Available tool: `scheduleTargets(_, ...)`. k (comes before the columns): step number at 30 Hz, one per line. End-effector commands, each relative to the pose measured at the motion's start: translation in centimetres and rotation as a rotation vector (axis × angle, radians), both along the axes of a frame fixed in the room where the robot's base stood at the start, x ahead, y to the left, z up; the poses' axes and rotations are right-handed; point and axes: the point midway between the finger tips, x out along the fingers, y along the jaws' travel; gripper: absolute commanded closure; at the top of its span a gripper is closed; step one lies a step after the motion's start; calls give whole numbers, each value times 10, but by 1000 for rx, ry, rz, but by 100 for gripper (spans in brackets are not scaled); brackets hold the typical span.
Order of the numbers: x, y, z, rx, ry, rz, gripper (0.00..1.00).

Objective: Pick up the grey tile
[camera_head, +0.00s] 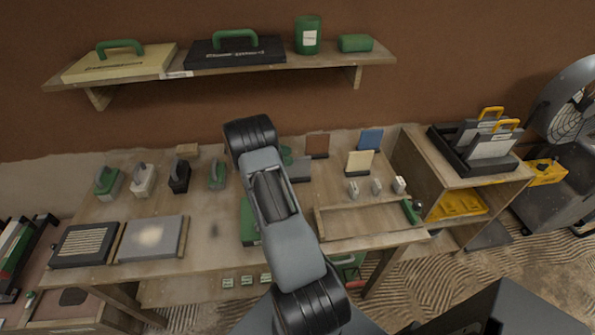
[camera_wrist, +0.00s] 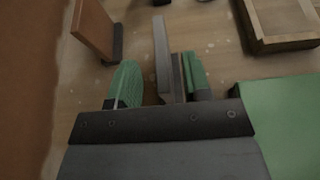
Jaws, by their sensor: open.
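The grey tile (camera_wrist: 161,48) stands on edge in a dark holder (camera_wrist: 178,78) in the wrist view. My gripper (camera_wrist: 160,76) is open, with one green finger on each side of the tile. A gap shows between the left finger and the tile; the right finger is close to the holder, and I cannot tell whether it touches. In the head view a grey piece (camera_head: 300,169) that looks like the tile shows beside my arm, and my arm hides most of my gripper.
A brown tile (camera_head: 317,145), a blue tile (camera_head: 370,139) and a cream tile (camera_head: 359,162) stand nearby on the workbench (camera_head: 215,255). A green box (camera_wrist: 285,125) lies close at right in the wrist view. A wooden frame (camera_head: 365,238) lies at the bench's right front.

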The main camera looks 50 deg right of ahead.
Motion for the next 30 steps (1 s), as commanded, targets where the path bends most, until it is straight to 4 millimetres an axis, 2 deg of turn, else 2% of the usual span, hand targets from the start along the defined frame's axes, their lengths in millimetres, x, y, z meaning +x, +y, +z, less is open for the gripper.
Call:
scheduleTargets(7,-20,-22,-13,1,2,-2,55)
scheduleTargets(15,-21,-25,-16,1,0,0,56)
scheduleTargets(27,-21,-24,-16,1,0,0,95)
scheduleTargets(30,-21,-24,-15,1,0,0,100)
